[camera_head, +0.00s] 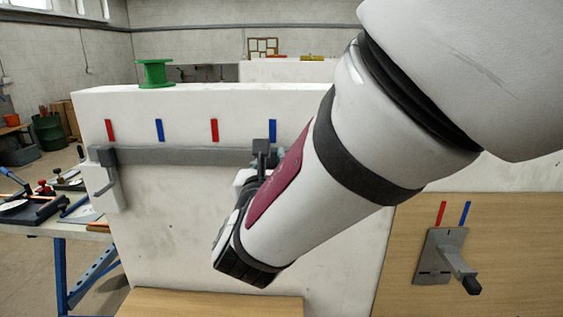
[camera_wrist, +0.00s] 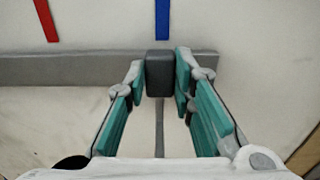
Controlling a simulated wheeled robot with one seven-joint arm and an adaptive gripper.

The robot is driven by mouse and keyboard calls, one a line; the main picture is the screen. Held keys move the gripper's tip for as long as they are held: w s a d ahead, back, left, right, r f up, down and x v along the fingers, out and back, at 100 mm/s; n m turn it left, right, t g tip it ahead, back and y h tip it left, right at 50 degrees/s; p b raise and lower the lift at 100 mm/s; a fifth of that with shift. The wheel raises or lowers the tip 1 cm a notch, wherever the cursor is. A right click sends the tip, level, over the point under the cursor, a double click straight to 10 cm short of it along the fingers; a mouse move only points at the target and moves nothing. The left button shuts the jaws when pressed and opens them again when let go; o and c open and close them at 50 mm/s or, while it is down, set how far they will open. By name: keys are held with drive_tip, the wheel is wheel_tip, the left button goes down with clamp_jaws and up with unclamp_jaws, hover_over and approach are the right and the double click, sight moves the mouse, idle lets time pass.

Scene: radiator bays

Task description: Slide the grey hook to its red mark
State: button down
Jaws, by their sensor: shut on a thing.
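The grey hook (camera_wrist: 159,80) is a dark block on a grey horizontal rail, with a thin stem hanging below it in the wrist view. It also shows in the head view (camera_head: 261,148), partly hidden by my arm. My gripper (camera_wrist: 160,68) is shut on it, one teal-padded finger on each side. The hook sits just below a blue mark (camera_wrist: 162,20), roughly in line with it. A red mark (camera_wrist: 45,20) is to the left; it also shows in the head view (camera_head: 214,130). The rail (camera_head: 185,156) runs along the white wall.
Another grey hook-like piece (camera_head: 105,158) sits at the rail's left end, below another red mark (camera_head: 109,130). Another blue mark (camera_head: 159,130) is between the red ones. A grey plate with a lever (camera_head: 440,254) is on the wooden panel at right. A green spool (camera_head: 155,73) stands on the wall top.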

sight(215, 154)
drive_tip(key=a, duration=1.2)
drive_tip(key=shift+w+b, duration=0.2)
drive_tip(key=shift+b, duration=0.2)
drive_tip(key=c, duration=1.4)
unclamp_jaws()
drive_tip(key=shift+o, duration=0.2)
drive_tip(key=shift+d, duration=0.1)
wheel_tip(215, 154, up, 10)
drive_tip(key=shift+r, duration=0.1)
drive_tip(key=shift+d, duration=0.1)
